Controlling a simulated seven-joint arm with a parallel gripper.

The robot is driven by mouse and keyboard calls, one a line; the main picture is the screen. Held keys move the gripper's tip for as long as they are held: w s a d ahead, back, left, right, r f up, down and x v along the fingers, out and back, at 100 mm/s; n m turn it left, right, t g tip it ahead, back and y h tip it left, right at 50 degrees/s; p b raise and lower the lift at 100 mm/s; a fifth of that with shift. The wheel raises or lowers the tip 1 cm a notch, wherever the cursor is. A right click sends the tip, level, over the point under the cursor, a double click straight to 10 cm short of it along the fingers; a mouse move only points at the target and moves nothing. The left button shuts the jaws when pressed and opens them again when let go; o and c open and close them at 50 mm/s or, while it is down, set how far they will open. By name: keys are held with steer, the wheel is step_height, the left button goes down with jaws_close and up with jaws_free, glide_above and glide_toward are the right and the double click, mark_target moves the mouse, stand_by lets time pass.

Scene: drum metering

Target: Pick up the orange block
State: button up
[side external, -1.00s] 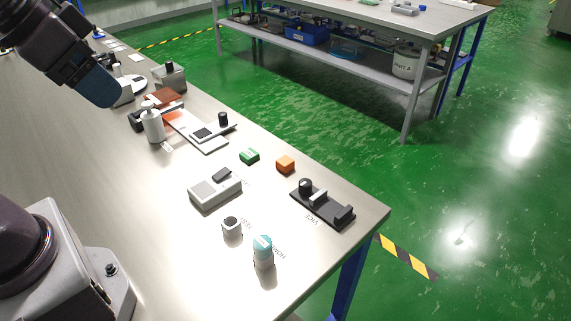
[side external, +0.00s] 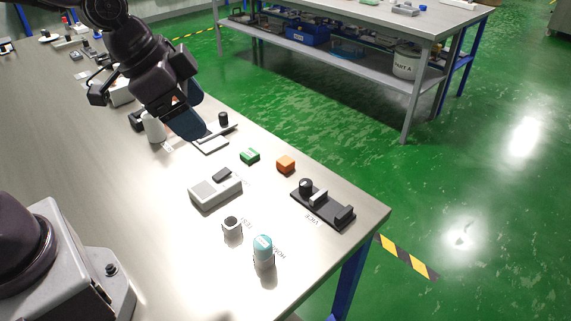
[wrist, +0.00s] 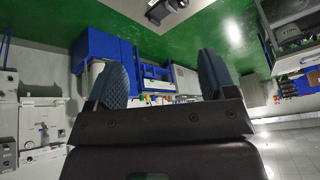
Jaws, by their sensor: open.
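The orange block (side external: 285,164) lies on the steel table near its far right edge, to the right of a green block (side external: 249,156). My gripper (side external: 192,125) is in the air above the table, up and left of the orange block and well apart from it. In the wrist view my gripper (wrist: 160,80) shows two blue textured fingers standing wide apart with nothing between them. The orange block cannot be made out in the wrist view.
A black vice (side external: 322,204), a grey box device (side external: 214,188), a small grey cylinder (side external: 232,228) and a teal-topped bottle (side external: 263,252) stand around the blocks. A white bottle (side external: 153,127) and a flat white device (side external: 212,145) are near my gripper.

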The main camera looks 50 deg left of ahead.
steer(key=w+d+f+m, duration=0.2)
steer(key=w+f+m, duration=0.15)
steer(key=f, duration=0.35)
steer(key=m+t+y, duration=0.5)
steer(key=m+y, duration=0.2)
steer(key=m, duration=1)
glide_toward(285, 161)
steer(key=s, duration=0.3)
steer(key=s+d, duration=0.1)
steer(key=s, duration=0.1)
steer(key=shift+s+f, duration=0.3)
steer(key=shift+s, duration=0.05)
steer(key=m+t, duration=0.1)
steer(key=m, duration=0.1)
steer(key=w+m+t, duration=0.1)
steer(key=m, duration=0.1)
steer(key=shift+w+d+t, duration=0.15)
steer(key=shift+w+t, duration=0.1)
steer(key=shift+t, duration=0.05)
steer(key=shift+w+m, duration=0.2)
steer(key=shift+m, duration=0.15)
steer(key=x, duration=1.2)
steer(key=shift+w+a+f, duration=0.1)
steer(key=shift+w+a, duration=0.1)
steer(key=shift+a, duration=0.1)
steer(key=c, duration=1)
